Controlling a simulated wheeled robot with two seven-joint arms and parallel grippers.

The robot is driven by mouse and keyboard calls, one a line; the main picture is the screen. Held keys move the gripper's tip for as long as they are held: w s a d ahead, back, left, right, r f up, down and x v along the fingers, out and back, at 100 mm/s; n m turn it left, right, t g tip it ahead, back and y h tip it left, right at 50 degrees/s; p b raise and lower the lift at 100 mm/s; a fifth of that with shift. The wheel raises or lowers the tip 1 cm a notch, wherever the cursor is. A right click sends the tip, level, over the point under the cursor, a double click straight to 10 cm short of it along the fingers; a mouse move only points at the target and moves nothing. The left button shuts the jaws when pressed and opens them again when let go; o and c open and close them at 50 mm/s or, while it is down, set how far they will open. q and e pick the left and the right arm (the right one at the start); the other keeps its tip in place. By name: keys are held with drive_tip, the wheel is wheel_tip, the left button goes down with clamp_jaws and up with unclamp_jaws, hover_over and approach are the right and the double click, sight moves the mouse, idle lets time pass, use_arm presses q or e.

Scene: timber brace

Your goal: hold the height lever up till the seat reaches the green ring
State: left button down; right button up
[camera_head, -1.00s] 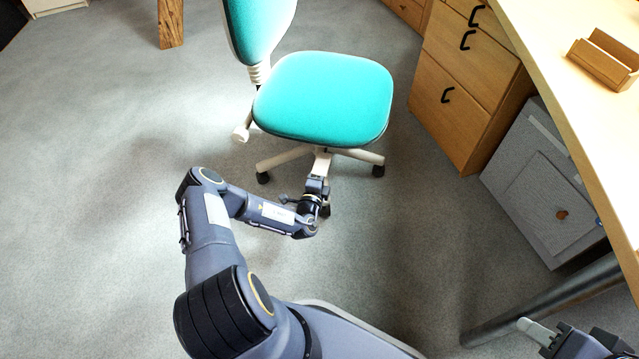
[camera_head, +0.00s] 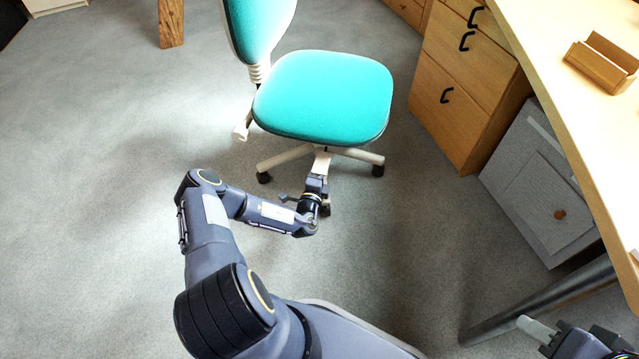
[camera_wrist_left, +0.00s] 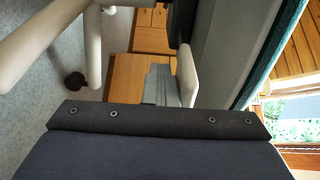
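The office chair's teal seat (camera_head: 325,95) stands in the middle of the head view on a cream base. My left arm reaches in under the seat's front edge, and its gripper (camera_head: 318,183) is low in front of the base; its fingers are hidden. In the left wrist view, a pale rounded piece (camera_wrist_left: 187,75) hangs beside the dark seat underside; I cannot tell whether it is the height lever or my finger. The green ring does not show. My right gripper (camera_head: 537,330) is at the lower right, its pale fingers seen edge-on, apart from the chair.
A cream knob (camera_head: 240,133) sticks out at the seat's left. Wooden drawers (camera_head: 465,85), a grey cabinet (camera_head: 540,185) and a desk (camera_head: 560,75) stand at the right. A dark desk leg (camera_head: 540,300) is near my right gripper.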

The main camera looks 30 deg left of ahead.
use_arm(q)
drive_tip(key=shift+r+p, duration=1)
drive_tip(key=shift+p, duration=0.15)
idle(1.1)
wheel_tip(320, 180, down, 5)
drive_tip(key=b, duration=0.3)
drive_tip(key=shift+r+b, duration=0.2)
drive_tip(key=shift+b, duration=0.1)
drive_tip(key=p+v, duration=0.3)
drive_tip(key=v, duration=0.7)
drive_tip(key=shift+p, duration=0.4)
